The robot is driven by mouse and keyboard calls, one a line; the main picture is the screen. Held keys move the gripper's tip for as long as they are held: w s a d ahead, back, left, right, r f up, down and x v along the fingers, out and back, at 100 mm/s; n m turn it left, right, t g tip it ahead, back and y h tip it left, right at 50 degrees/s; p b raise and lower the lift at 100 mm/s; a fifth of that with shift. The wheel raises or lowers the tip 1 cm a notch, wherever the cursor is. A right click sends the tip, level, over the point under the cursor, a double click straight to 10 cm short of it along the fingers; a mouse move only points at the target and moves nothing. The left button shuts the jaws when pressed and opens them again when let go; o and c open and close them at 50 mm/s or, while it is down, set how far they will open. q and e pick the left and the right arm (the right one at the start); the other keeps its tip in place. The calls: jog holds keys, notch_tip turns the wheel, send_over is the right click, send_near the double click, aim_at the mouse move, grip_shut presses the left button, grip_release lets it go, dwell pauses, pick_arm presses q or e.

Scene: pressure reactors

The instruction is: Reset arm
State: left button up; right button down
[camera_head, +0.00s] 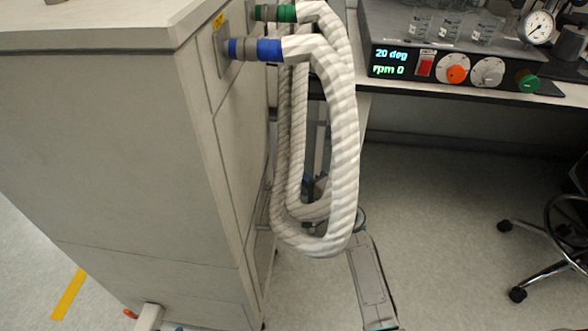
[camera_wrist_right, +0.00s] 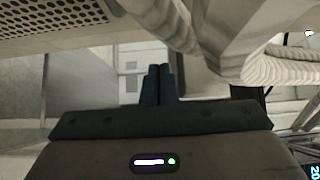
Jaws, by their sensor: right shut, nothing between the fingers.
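My right gripper (camera_wrist_right: 157,85) shows in the right wrist view, its two dark fingers closed together with nothing between them. Pale ribbed hoses (camera_wrist_right: 285,68) pass close to the right of it there. In the head view, a grey arm link of mine rises from the bottom centre toward the hanging hoses (camera_head: 345,150); the hoses hide most of what lies behind them, so the right gripper is not clear there. My left gripper is not in view.
A large pale cabinet (camera_head: 110,150) fills the left, its hoses joined by blue (camera_head: 270,50) and green (camera_head: 286,13) couplings. A control unit (camera_head: 455,70) reading 20 deg and rpm 0 sits on a bench at right. A wheeled chair (camera_head: 560,240) stands on open floor.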

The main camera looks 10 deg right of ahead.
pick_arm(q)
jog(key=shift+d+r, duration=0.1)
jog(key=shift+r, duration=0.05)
pick_arm(e)
jog(key=v, duration=0.5)
jog(key=shift+s+d, duration=0.2)
jog(key=shift+d, duration=0.05)
jog(key=shift+s, duration=0.1)
